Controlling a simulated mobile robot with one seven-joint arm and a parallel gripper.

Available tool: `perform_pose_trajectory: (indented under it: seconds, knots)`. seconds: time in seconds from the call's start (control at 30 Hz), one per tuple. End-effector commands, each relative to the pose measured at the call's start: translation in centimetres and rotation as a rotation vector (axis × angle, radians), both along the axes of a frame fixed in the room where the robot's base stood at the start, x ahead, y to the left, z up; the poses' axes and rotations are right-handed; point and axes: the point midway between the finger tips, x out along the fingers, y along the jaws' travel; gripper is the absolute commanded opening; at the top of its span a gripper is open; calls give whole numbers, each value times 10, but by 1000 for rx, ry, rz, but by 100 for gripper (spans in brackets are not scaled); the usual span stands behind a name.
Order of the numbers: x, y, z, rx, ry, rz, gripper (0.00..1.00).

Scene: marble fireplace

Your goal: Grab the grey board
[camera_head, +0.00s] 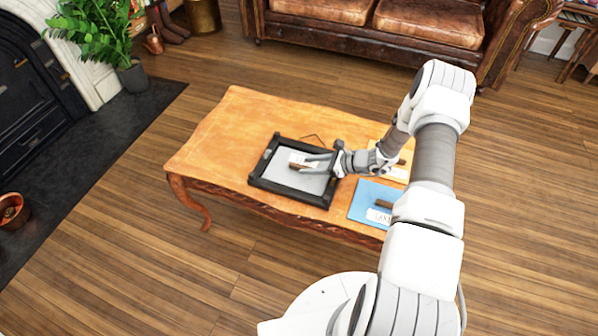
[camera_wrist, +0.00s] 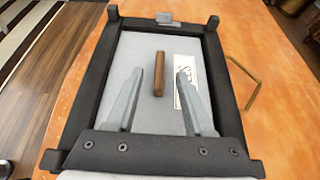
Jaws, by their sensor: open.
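The grey board (camera_head: 285,177) lies inside a black raised frame on the wooden table. It carries a small brown handle (camera_wrist: 158,73) and a white label (camera_wrist: 188,82). My gripper (camera_head: 292,164) is over the board, with its fingers pointing left in the head view. In the wrist view my gripper (camera_wrist: 160,70) is open, and the handle shows between its two grey fingers. I see no contact with the handle. The height of the fingers above the board is hard to tell. The grey board also fills the middle of the wrist view (camera_wrist: 136,52).
The black frame (camera_head: 322,200) surrounds the board closely. A blue board (camera_head: 365,197) with a handle and label lies to its right, and a tan board (camera_head: 398,174) lies behind that, partly hidden by my arm. The table's left part (camera_head: 220,140) is clear.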

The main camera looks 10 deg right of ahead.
Motion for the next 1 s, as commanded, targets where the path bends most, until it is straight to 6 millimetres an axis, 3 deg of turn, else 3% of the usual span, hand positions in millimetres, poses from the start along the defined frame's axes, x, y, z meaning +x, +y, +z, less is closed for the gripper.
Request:
perform_pose_trajectory:
  seconds: [0.13,0.4,0.7,1.0]
  knots:
    - [11,18,-13,-1,1,2,52]
    - [14,21,-13,0,0,-1,52]
    - [13,20,-13,0,0,0,0]
    - [14,21,-12,0,-1,0,0]
